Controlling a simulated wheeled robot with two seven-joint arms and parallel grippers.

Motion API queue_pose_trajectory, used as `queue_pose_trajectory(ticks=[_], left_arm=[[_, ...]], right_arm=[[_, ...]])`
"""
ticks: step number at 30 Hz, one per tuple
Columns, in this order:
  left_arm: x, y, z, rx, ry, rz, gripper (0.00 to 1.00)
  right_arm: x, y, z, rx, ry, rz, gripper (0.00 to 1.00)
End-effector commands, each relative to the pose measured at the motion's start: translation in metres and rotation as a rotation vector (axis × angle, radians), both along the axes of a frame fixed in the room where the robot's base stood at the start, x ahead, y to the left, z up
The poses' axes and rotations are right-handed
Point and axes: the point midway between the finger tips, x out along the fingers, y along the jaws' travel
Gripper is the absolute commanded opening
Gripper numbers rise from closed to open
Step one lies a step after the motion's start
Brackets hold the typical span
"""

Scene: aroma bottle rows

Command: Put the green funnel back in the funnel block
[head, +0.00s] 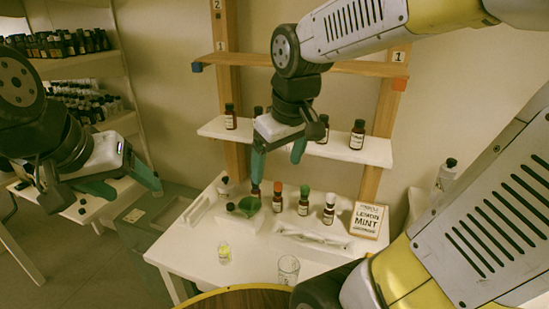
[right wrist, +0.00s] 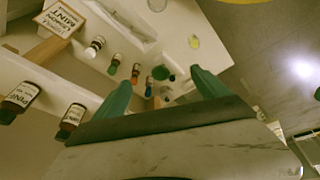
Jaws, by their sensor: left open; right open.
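The green funnel (head: 249,205) is on the white table, at the right end of a low white block (head: 240,222); I cannot tell whether it sits in a hole there or in something beside it. In the right wrist view the funnel (right wrist: 161,73) shows between the fingertips, some way beyond them. My right gripper (head: 279,164) is open and empty, above the back of the table and near the shelf, over the bottles beside the funnel. My left gripper (head: 126,186) is open and empty at the left, away from the table.
A white tray (head: 312,240), a small yellow bottle (head: 224,253) and a clear glass (head: 288,269) are nearer. A shelf (head: 345,150) with brown bottles is behind.

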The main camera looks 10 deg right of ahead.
Motion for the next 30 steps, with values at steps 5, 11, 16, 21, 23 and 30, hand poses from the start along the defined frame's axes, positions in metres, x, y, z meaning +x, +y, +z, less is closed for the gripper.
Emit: queue_pose_trajectory(ticks=[5,11,16,21,23,30], left_arm=[[0.000,0.000,0.000,0.000,0.000,0.000,0.66],[0.000,0.000,0.000,0.000,0.000,0.000,0.66],[0.000,0.000,0.000,0.000,0.000,0.000,0.66],[0.000,0.000,0.000,0.000,0.000,0.000,0.66],[0.000,0.000,0.000,0.000,0.000,0.000,0.66],[0.000,0.000,0.000,0.000,0.000,0.000,0.66]], right_arm=[[-0.030,-0.005,0.017,0.148,-0.106,-0.179,0.85],[-0.048,-0.005,0.025,0.253,-0.175,-0.299,0.85],[-0.052,-0.005,0.026,0.279,-0.191,-0.328,0.85],[-0.052,-0.005,0.026,0.279,-0.191,-0.327,0.85],[-0.052,-0.005,0.026,0.279,-0.190,-0.327,0.85],[-0.052,-0.005,0.026,0.278,-0.190,-0.326,0.85]])
